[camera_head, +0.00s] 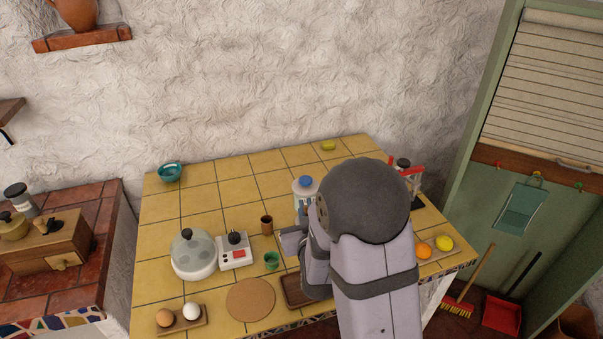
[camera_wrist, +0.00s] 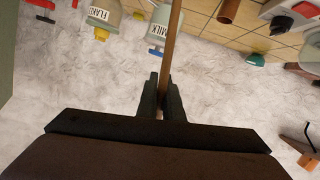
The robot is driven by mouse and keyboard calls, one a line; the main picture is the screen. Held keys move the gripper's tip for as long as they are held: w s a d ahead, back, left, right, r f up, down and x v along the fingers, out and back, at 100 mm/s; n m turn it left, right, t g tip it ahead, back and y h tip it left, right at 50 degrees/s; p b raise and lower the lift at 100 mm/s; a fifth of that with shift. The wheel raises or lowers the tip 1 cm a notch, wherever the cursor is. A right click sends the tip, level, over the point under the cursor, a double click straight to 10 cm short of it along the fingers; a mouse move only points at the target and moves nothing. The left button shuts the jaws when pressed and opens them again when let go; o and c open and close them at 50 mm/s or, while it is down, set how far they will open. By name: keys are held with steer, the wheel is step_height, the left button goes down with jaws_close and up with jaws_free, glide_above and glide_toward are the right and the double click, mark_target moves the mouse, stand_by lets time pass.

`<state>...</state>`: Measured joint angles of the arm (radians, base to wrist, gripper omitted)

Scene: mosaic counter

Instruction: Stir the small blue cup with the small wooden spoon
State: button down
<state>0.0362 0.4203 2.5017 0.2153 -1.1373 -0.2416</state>
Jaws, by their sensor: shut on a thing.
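My gripper (camera_wrist: 161,92) is shut on a thin wooden stick, which looks like the handle of the small wooden spoon (camera_wrist: 171,45). The handle runs from between the fingers to the top edge of the wrist view, so the spoon's far end is out of frame. I cannot make out the spoon in the head view, where my arm covers the right middle of the counter. I see no small blue cup for certain in either view; it may be behind my arm. A green cup (camera_head: 271,260) and a brown cup (camera_head: 267,225) stand left of my arm.
A milk bottle (camera_head: 306,182) stands just behind my arm. A teal bowl (camera_head: 170,172) sits back left. Back-middle tiles are clear.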

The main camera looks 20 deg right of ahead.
steer(key=shift+s+a+r+n, duration=0.2)
steer(key=shift+r+n, duration=0.1)
steer(key=shift+r, duration=0.05)
steer(key=shift+g, duration=0.3)
steer(key=shift+y, duration=0.3)
steer(key=shift+f, duration=0.2)
step_height(320, 180, down, 10)
steer(key=b, duration=0.9)
stand_by(0.4)
